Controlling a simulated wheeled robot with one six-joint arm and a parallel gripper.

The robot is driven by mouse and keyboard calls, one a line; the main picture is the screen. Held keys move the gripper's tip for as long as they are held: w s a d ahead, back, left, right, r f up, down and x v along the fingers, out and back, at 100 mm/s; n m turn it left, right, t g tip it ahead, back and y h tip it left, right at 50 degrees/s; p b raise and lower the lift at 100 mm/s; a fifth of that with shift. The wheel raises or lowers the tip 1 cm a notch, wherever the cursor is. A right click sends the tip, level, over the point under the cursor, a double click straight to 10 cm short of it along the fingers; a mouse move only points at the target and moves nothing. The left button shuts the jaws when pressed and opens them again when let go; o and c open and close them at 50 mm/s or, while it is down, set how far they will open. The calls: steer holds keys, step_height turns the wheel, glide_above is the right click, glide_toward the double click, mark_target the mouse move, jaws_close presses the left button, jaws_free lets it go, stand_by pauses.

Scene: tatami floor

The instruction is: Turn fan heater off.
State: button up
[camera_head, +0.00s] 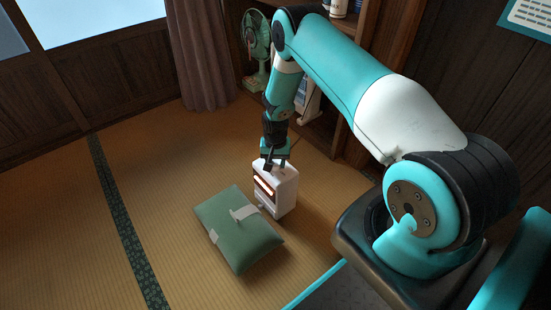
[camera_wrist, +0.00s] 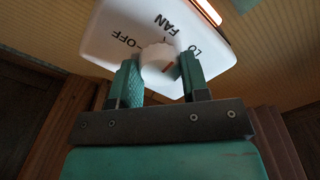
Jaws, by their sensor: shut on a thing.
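The fan heater (camera_head: 284,190) is a small white box standing on the tatami, with orange glowing bars on its front. In the wrist view its white top (camera_wrist: 105,38) bears a round white knob (camera_wrist: 155,54) with labels OFF, FAN and LO around it. My gripper (camera_head: 273,163) reaches down onto the heater's top. In the wrist view my gripper (camera_wrist: 159,70) is shut on the knob, one finger on each side.
A green cushion (camera_head: 225,220) with a pale band lies on the floor just left of the heater. A green fan (camera_head: 256,45) stands behind by the wooden shelf (camera_head: 322,125). A curtain (camera_head: 200,55) hangs at the back. The tatami (camera_head: 160,170) to the left is clear.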

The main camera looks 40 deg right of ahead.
mark_target(275, 163)
steer(key=n+p, duration=0.1)
steer(key=n, duration=0.3)
steer(key=shift+n, duration=0.3)
steer(key=n+p, duration=0.1)
steer(key=n, duration=0.2)
steer(key=shift+n, duration=0.3)
steer(key=n+p, duration=0.1)
steer(key=n, duration=0.7)
steer(key=shift+n, duration=0.3)
steer(key=o, duration=0.9)
steer(key=shift+o, duration=0.2)
step_height(275, 163, up, 17)
steer(key=p, duration=0.6)
steer(key=shift+r, duration=0.2)
